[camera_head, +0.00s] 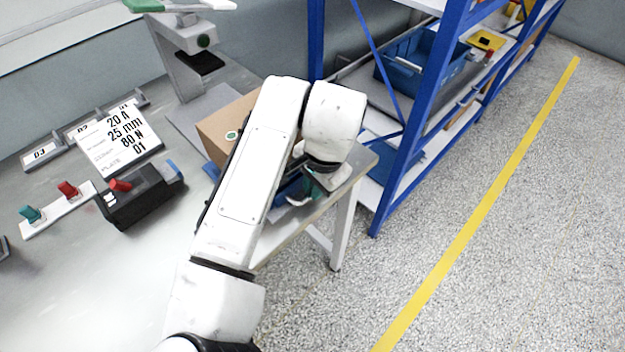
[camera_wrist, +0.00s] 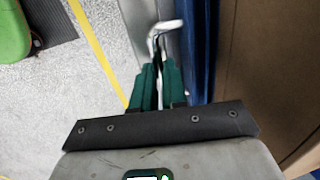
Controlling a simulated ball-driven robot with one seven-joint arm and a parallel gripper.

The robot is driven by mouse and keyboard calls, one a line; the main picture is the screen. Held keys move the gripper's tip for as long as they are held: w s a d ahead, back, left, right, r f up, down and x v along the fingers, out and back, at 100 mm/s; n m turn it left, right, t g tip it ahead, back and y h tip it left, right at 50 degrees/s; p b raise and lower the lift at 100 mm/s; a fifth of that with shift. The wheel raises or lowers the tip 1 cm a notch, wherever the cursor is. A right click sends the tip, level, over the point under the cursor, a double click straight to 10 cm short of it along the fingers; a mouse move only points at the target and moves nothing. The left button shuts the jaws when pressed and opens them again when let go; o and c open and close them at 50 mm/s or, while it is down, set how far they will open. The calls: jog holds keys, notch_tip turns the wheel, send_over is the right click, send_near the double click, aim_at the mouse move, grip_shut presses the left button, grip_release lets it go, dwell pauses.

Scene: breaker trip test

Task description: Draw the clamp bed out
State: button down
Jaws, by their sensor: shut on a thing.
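My gripper (camera_wrist: 160,72) shows in the wrist view with its two green fingers closed on a pale metal handle (camera_wrist: 165,26), whose bent end stands out past the fingertips. In the head view my gripper (camera_head: 300,197) is at the right edge of the bench, partly hidden by my own arm. A blue part (camera_head: 289,187) lies beside it; it also shows as a blue strip (camera_wrist: 208,50) right of the fingers in the wrist view. I take the handle and blue part to be the clamp bed, but my arm hides most of it.
A cardboard box (camera_head: 228,124) sits beside my arm, near the test stand (camera_head: 182,62). A black breaker (camera_head: 142,196) with a red lever and a printed plate (camera_head: 118,142) lie on the bench. A blue shelf rack (camera_head: 412,130) stands close right. Speckled floor is clear beyond.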

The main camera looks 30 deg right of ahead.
jog(key=c, duration=1.2)
grip_release()
jog(key=shift+o, duration=0.2)
notch_tip(320, 180, up, 11)
jog(key=s, duration=0.2)
jog(key=shift+d+f+p, duration=0.2)
jog(key=shift+d+p, duration=0.05)
jog(key=shift+p, duration=0.05)
jog(key=shift+w, duration=0.1)
jog(key=s+d+f+n+t+h+p, duration=0.1)
jog(key=d+f+n+h, duration=0.15)
jog(key=d, duration=0.65)
jog(key=s+d+f+n+t+h+p, duration=0.1)
jog(key=s+d+n+t+h, duration=0.2)
jog(key=d, duration=0.7)
jog(key=s+a+f+n+g+y, duration=0.1)
jog(key=s+a+f+n, duration=0.2)
jog(key=s+f, duration=0.3)
jog(key=s+a+f+n+g+y, duration=0.2)
jog(key=s+a+f, duration=0.2)
jog(key=s+f, duration=0.2)
jog(key=s+a+f+n+g+y+p, duration=0.1)
jog(key=s+a+f+n+g, duration=0.1)
jog(key=s+f, duration=0.3)
jog(key=s+a+n, duration=0.1)
jog(key=s, duration=0.1)
jog(key=shift+s+a+f+n+y, duration=0.25)
jog(key=shift+s+f+n+y, duration=0.1)
jog(key=shift+s+f, duration=0.05)
